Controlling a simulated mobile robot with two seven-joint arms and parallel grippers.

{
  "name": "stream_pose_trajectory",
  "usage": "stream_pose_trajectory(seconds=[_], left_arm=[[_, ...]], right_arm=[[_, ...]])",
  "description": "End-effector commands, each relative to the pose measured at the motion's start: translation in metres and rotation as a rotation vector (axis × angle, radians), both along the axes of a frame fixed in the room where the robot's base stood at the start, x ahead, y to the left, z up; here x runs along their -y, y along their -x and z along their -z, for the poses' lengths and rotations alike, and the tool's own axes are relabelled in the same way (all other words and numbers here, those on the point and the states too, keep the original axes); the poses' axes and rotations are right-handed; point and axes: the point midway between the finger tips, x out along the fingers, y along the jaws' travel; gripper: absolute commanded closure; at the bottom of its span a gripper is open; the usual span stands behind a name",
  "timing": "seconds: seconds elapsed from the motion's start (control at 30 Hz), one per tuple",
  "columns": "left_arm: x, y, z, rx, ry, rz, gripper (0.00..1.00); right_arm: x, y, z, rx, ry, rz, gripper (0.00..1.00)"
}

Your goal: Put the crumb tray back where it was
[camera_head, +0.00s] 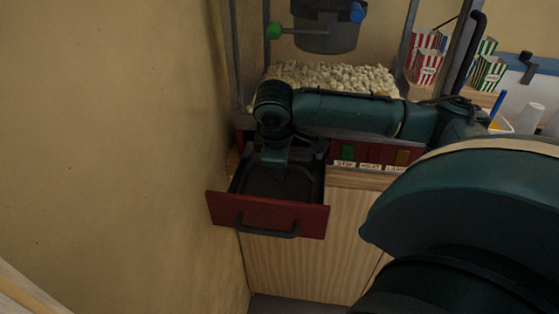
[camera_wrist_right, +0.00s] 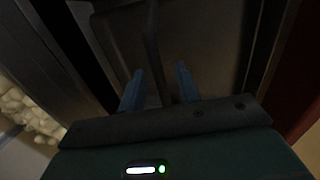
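A drawer with a red front (camera_head: 268,214) and a dark curved handle is pulled out under the popcorn machine. A dark tray (camera_head: 275,187) lies inside it; in the right wrist view its dark grey surface (camera_wrist_right: 115,35) fills the upper middle. My right gripper (camera_wrist_right: 160,85) points down over the drawer, its two blue fingers apart. A thin dark bar (camera_wrist_right: 152,40) runs between the fingers; I cannot tell whether they touch it. In the head view my right wrist hides the back of the tray. My left gripper is not in view.
The popcorn machine (camera_head: 330,78) holds loose popcorn and a grey kettle (camera_head: 325,25). Striped boxes (camera_head: 428,58) and white cups (camera_head: 530,117) stand at the right. The wall (camera_head: 120,130) is close on the drawer's left. A wooden cabinet (camera_head: 300,265) is below.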

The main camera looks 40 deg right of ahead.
Motion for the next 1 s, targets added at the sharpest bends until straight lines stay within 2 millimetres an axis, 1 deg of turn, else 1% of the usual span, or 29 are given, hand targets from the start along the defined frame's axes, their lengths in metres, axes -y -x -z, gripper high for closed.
stream_pose_trajectory(seconds=[0.2, 0.27, 0.33, 0.47, 0.7, 0.8, 0.9, 1.0], left_arm=[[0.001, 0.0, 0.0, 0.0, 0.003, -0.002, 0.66], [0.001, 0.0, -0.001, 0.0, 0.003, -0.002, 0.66], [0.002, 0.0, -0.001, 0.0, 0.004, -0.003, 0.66], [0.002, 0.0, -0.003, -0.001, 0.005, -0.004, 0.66], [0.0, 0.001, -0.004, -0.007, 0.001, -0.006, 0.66], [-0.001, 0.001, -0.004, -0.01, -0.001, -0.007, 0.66], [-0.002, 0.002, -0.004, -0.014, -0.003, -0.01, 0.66], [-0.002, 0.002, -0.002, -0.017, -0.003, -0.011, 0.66]], right_arm=[[0.0, 0.0, -0.001, 0.001, -0.001, 0.0, 0.67], [-0.001, 0.0, -0.005, 0.002, 0.0, -0.001, 0.67], [-0.003, 0.001, -0.012, 0.003, -0.001, -0.001, 0.67], [-0.009, 0.006, -0.035, 0.005, -0.001, -0.002, 0.67], [-0.021, 0.015, -0.084, 0.006, -0.002, -0.002, 0.67], [-0.025, 0.018, -0.1, 0.004, -0.001, 0.0, 0.67], [-0.028, 0.021, -0.109, 0.001, -0.001, -0.001, 0.67], [-0.029, 0.022, -0.114, 0.002, 0.0, -0.001, 0.67]])
